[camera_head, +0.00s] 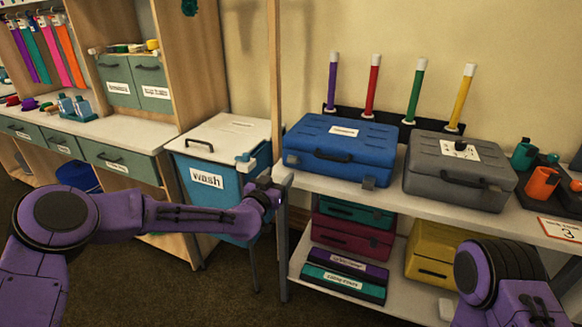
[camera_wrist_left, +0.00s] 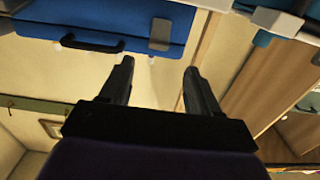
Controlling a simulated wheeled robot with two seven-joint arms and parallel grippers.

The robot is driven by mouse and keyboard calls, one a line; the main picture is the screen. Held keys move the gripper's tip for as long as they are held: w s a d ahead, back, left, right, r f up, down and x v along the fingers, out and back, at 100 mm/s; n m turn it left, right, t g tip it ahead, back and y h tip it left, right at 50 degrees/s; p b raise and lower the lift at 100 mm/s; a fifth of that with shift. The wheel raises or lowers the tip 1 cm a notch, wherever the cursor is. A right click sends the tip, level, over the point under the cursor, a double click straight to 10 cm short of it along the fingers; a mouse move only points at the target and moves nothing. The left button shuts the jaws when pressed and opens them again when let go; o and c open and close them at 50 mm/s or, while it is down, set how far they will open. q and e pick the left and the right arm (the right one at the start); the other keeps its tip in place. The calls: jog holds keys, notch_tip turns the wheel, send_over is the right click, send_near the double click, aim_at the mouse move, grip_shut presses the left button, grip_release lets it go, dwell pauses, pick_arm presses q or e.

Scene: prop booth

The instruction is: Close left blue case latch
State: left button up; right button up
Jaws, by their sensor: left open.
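The blue case (camera_head: 340,140) lies lid down on the upper shelf, its front with a black handle (camera_head: 333,156) facing me. In the left wrist view the case (camera_wrist_left: 120,18) shows upside down at the top, with its left latch (camera_wrist_left: 160,34), a grey plate, beside the handle. I cannot tell the latch's exact angle. The right latch (camera_head: 368,182) sits low on the case front. My left gripper (camera_head: 281,181) is in front of the case's left end, below it and apart from it. In the left wrist view its fingers (camera_wrist_left: 158,80) are open and empty. My right gripper is out of view.
A grey case (camera_head: 459,168) stands close to the right of the blue one. The wash bin (camera_head: 207,180) stands left of the shelf, near my left wrist. A wooden post (camera_head: 274,80) rises by the case's left end. More cases fill the lower shelf.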

aim_at(291, 161)
pick_arm(q)
jog(key=x, duration=0.8)
jog(key=shift+w+d, duration=0.1)
jog(key=shift+w, duration=0.1)
